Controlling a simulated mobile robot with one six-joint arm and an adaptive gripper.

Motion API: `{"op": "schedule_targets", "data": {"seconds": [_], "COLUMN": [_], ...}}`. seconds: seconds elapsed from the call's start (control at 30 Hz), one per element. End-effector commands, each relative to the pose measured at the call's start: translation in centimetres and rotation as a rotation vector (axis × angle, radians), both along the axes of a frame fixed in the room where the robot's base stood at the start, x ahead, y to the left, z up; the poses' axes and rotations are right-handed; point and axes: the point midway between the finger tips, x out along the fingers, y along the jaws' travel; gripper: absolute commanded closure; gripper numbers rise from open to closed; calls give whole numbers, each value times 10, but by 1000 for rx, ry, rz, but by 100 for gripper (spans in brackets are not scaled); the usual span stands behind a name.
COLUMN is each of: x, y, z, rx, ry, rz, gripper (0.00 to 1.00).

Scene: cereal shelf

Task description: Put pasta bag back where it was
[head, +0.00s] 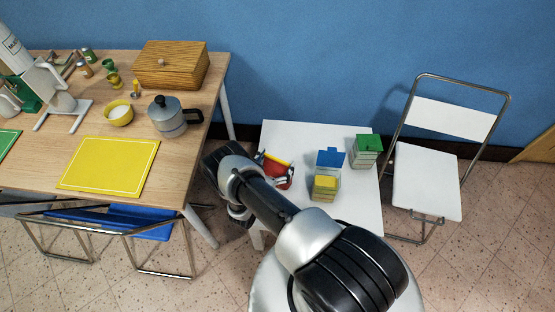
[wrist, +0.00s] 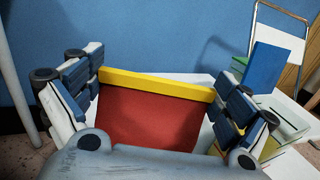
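A red bag with a yellow top strip, which I take to be the pasta bag (head: 279,176), shows at the left part of the white table in the head view, partly hidden by my arm. In the wrist view the red bag (wrist: 150,118) fills the space between the fingers of my gripper (wrist: 158,92). One finger lies against its left edge and the other against its right edge, so the gripper looks shut on it. The bag's lower part is hidden behind the gripper's body, and I cannot tell whether it touches the table.
The white table (head: 370,209) also holds a blue-topped container (head: 330,158), a yellow-topped one (head: 325,185) and a green-topped one (head: 367,146), right of the bag. A white chair (head: 426,180) stands at right. A wooden table (head: 178,169) with kitchen things stands at left.

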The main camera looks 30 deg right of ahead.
Motion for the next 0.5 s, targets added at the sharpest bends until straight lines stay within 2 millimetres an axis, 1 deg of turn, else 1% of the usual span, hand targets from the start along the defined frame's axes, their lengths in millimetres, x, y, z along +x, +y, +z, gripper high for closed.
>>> {"op": "schedule_targets", "data": {"seconds": [0.43,0.47,0.5], "x": [0,0,-2], "y": [0,0,5], "z": [3,4,4], "rx": [1,1,0], "ry": [-1,-1,1], "rz": [0,0,4], "gripper": [0,0,0]}}
